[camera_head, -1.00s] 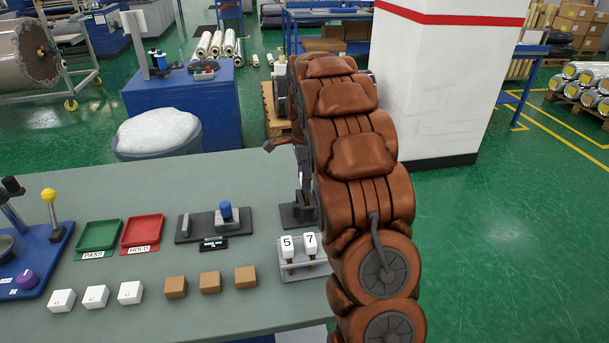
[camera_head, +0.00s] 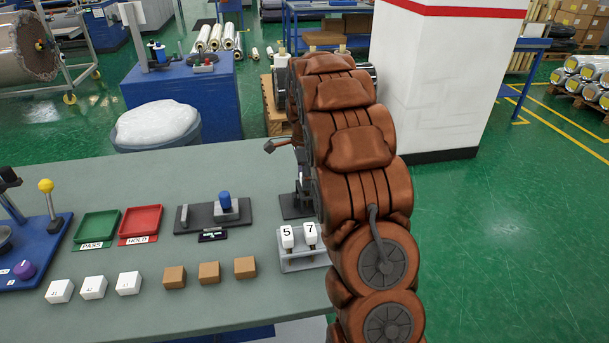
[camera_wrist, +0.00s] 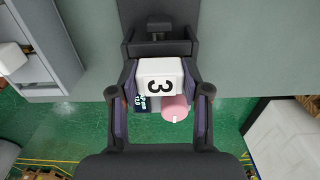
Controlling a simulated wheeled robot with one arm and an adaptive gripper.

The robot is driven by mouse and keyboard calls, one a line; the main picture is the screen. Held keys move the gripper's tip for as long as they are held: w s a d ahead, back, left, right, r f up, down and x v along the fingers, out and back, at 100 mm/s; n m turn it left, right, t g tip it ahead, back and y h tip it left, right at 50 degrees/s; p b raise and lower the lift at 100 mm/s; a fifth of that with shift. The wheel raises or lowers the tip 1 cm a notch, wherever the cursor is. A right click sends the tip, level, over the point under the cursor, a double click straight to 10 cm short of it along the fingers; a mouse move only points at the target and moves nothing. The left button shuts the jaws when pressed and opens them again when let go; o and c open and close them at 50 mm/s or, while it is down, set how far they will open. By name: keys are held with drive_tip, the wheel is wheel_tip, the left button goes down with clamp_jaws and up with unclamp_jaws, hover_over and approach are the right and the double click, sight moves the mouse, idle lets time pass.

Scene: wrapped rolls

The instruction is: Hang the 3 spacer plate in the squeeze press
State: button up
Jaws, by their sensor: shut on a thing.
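My gripper (camera_wrist: 160,100) is shut on the white block-shaped top of the 3 spacer plate (camera_wrist: 160,77), marked "3", in the wrist view. The plate's lower part is hidden. A dark grey stand (camera_wrist: 160,28), seemingly the squeeze press, lies just beyond the plate at the top of that view; I cannot tell whether they touch. In the head view its dark base (camera_head: 290,207) shows at the table's right side, mostly behind my brown arm. Most of my gripper is hidden there too.
A grey rack (camera_head: 303,262) holds white-topped plates 5 and 7 close to my arm. A pink round thing (camera_wrist: 175,107) and a small dark display (camera_wrist: 144,103) show below the held plate. A dark fixture (camera_head: 212,216), green tray (camera_head: 97,227) and red tray (camera_head: 140,222) stand left.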

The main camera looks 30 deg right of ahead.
drive_tip(key=shift+f, duration=0.45)
drive_tip(key=o, duration=1.3)
drive_tip(key=shift+c, duration=0.2)
drive_tip(key=shift+r, duration=0.15)
wheel_tip(320, 180, up, 12)
